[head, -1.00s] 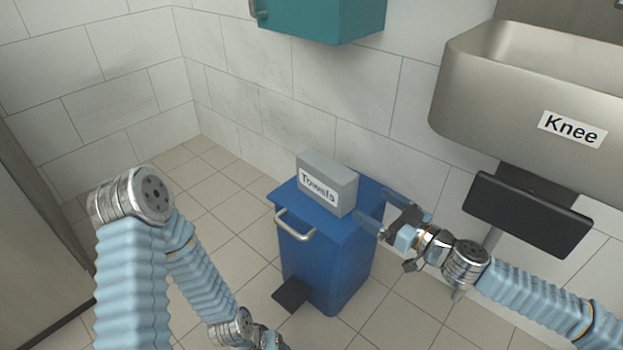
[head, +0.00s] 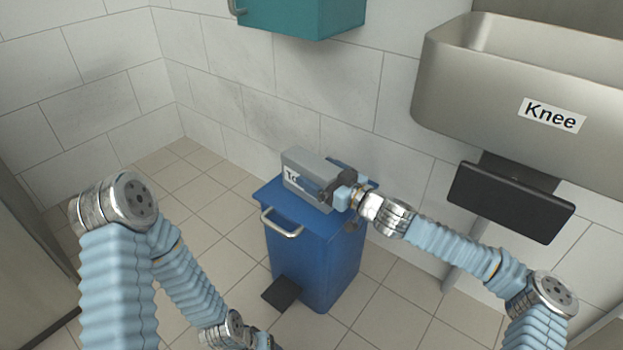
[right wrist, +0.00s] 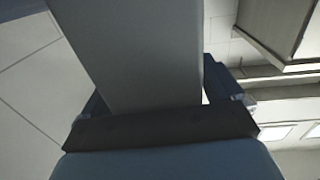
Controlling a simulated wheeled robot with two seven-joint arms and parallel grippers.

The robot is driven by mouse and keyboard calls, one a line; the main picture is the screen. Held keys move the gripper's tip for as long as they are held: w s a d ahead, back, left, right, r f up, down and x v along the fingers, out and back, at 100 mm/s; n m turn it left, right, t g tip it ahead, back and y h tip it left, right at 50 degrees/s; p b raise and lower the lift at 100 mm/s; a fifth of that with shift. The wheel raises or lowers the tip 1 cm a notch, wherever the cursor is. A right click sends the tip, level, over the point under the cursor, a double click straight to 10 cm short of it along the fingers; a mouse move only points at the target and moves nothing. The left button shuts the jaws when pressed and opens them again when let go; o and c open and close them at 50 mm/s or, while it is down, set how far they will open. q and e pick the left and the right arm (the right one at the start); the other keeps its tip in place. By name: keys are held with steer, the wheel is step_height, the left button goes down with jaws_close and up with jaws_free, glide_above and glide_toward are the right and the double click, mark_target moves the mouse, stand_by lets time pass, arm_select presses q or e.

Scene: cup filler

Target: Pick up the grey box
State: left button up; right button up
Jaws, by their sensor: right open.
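The grey box (head: 310,161), with a white label on its front, sits on top of the blue bin (head: 279,204). My right gripper (head: 327,176) is open at the box's right end, with one finger in front of the box and the other behind it. The gripper covers most of the label. In the right wrist view the grey box (right wrist: 140,50) reaches in between the open fingers, close to the palm. Whether the fingers touch the box I cannot tell. My left arm is at the lower left of the head view, and its gripper fingers cannot be made out.
The bin has a light handle (head: 281,224) and a black pedal (head: 281,293). A teal cabinet (head: 300,16) hangs on the tiled wall above. A steel sink (head: 480,75) with a black knee plate (head: 511,202) stands at the right. The floor left of the bin is clear.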

steer(key=c, duration=1.2)
steer(key=shift+r, duration=0.15)
